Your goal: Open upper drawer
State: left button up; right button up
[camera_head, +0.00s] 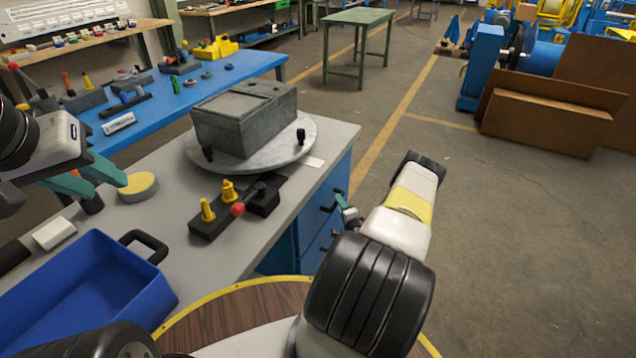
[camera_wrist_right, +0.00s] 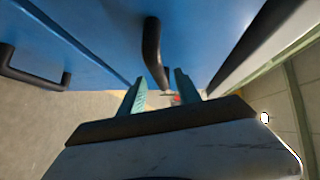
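The blue drawer cabinet (camera_head: 312,232) stands under the grey worktop. The upper drawer's black handle (camera_head: 333,196) is on its right-facing front, with a lower handle (camera_head: 327,241) beneath. My right gripper (camera_head: 347,210) is beside the upper handle, partly hidden by its own arm. In the right wrist view its teal fingers (camera_wrist_right: 160,92) are apart, with a black handle (camera_wrist_right: 152,50) reaching down between them; whether they touch it I cannot tell. The other handle (camera_wrist_right: 35,78) shows at the left. The drawers look shut. My left gripper (camera_head: 108,191) is open and empty above the worktop's left side.
A grey box (camera_head: 243,122) sits on a round plate (camera_head: 304,147). The floor right of the cabinet is clear.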

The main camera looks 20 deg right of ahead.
jog(key=shift+w+d+f, duration=0.1)
jog(key=shift+w+f, duration=0.1)
jog(key=shift+w, duration=1.25)
grip_shut()
dwell(0.3)
